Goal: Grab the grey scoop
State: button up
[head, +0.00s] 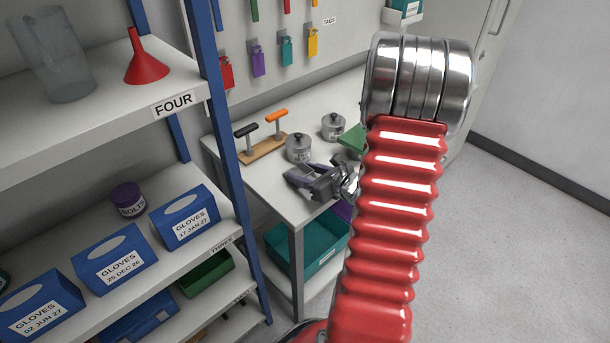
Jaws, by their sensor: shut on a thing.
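My gripper (303,181) is low over the front part of the white table, beyond my red arm sleeve. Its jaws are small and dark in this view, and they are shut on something. I cannot make out the shape of what they hold. I cannot pick out a grey scoop with certainty anywhere; grey parts at the gripper blend together. My arm hides part of the table's right side.
The white table (262,182) bears a wooden rack (262,149) with black- and orange-handled tools, two lidded grey pots (299,148) (333,127), and a green item (352,138). A teal bin (322,248) is below. Blue-framed shelves (225,150) stand left. Floor at right is clear.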

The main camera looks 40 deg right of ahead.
notch_tip(320, 180, up, 10)
jog(key=shift+f, duration=0.2)
dwell(0.3)
jog(key=shift+s, duration=0.15)
dwell(0.4)
